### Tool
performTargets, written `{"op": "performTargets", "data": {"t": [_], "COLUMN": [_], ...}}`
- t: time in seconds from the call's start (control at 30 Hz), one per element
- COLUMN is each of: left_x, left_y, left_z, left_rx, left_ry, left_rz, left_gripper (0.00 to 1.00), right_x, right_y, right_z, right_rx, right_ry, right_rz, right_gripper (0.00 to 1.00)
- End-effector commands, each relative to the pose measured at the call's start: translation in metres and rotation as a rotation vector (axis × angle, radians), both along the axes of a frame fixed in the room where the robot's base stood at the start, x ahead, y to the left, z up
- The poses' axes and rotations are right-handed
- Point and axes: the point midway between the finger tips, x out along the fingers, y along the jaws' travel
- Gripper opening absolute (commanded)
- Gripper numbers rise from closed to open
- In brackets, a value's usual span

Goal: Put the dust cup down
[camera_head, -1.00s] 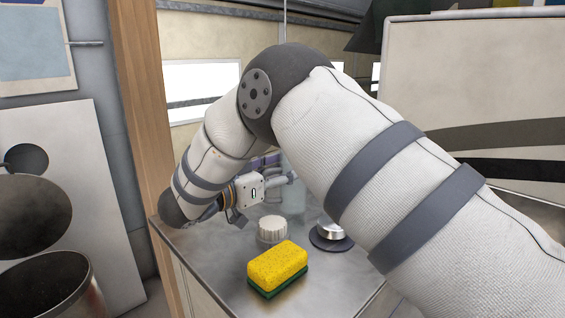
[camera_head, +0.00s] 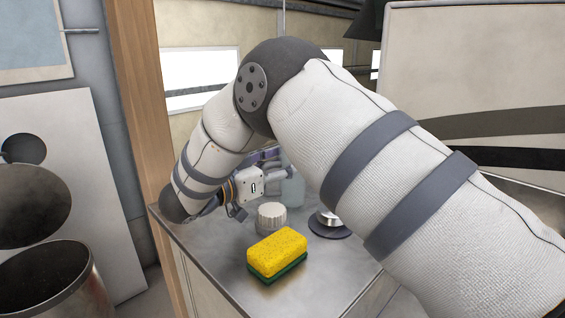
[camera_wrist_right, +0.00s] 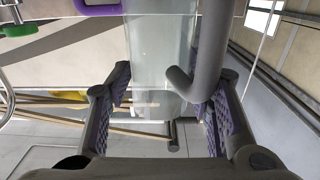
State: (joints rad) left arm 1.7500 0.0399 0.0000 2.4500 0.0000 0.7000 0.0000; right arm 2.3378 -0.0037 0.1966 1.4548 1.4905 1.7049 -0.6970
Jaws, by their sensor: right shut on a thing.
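The dust cup is a clear, pale container with a grey handle. It shows in the right wrist view (camera_wrist_right: 152,60) and partly behind my right gripper in the head view (camera_head: 293,192). My right gripper (camera_wrist_right: 165,98) is shut on the dust cup, with its purple ridged finger pads on either side of it. In the head view the right gripper (camera_head: 268,178) is at the far part of the metal counter (camera_head: 215,238). I cannot tell whether the cup's base touches the counter. My left gripper is in neither view.
A white ribbed cap (camera_head: 272,216) stands on the counter near the gripper. A yellow and green sponge (camera_head: 277,254) lies in front of it. A dark round base with a silver knob (camera_head: 329,224) is to the right. A metal bin (camera_head: 55,285) stands at lower left.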

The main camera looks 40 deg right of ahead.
Motion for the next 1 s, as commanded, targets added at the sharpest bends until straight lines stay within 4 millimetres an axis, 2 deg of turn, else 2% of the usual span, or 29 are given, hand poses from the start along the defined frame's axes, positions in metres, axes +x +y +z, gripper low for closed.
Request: {"op": "performTargets", "data": {"t": [0.33,0.37,0.43,0.77,0.87,1.0], "left_x": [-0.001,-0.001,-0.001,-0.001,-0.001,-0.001], "left_y": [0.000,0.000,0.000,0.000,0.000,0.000], "left_z": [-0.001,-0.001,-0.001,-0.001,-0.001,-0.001], "left_rx": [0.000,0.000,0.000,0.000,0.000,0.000], "left_ry": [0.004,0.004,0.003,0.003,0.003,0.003], "left_rz": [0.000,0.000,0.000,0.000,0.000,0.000], "left_gripper": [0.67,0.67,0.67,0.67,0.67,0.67], "right_x": [0.000,0.000,0.000,0.000,0.000,-0.003], "right_y": [0.000,0.000,0.000,0.002,0.016,0.054], "right_z": [-0.005,-0.005,-0.005,-0.005,-0.005,-0.005], "right_rx": [-0.001,-0.001,0.000,0.000,0.000,0.000], "right_ry": [0.000,-0.001,-0.001,0.000,0.000,0.000], "right_rz": [0.000,0.000,0.000,0.001,0.005,0.005], "right_gripper": [0.13,0.54,0.70,0.71,0.71,0.71]}}
